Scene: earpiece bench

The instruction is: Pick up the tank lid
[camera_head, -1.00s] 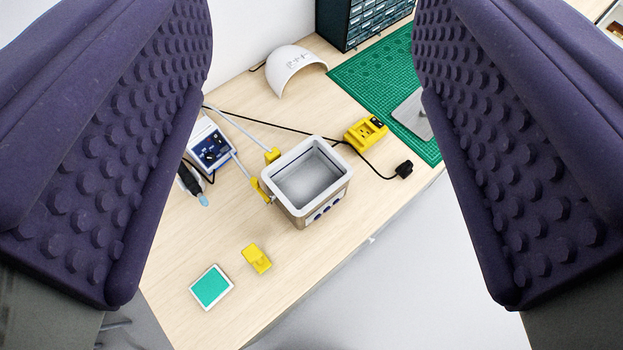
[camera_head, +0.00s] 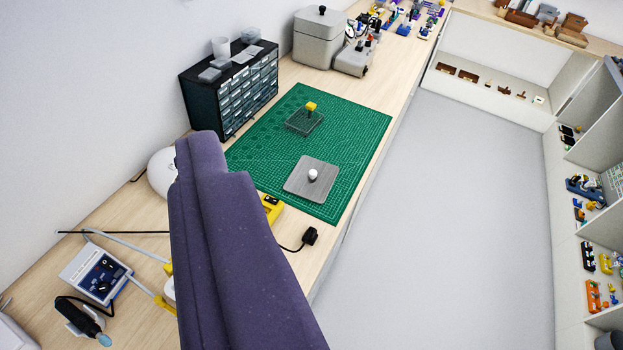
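Nothing held is visible. The tank itself is almost wholly hidden behind the gripper, with only a sliver of a pale rim showing at its left.
A dark drawer cabinet (camera_head: 232,92) and a grey lidded bin (camera_head: 316,42) stand behind. A yellow charger (camera_head: 271,207) and black plug (camera_head: 310,235) lie nearby. Open floor (camera_head: 455,200) is right.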

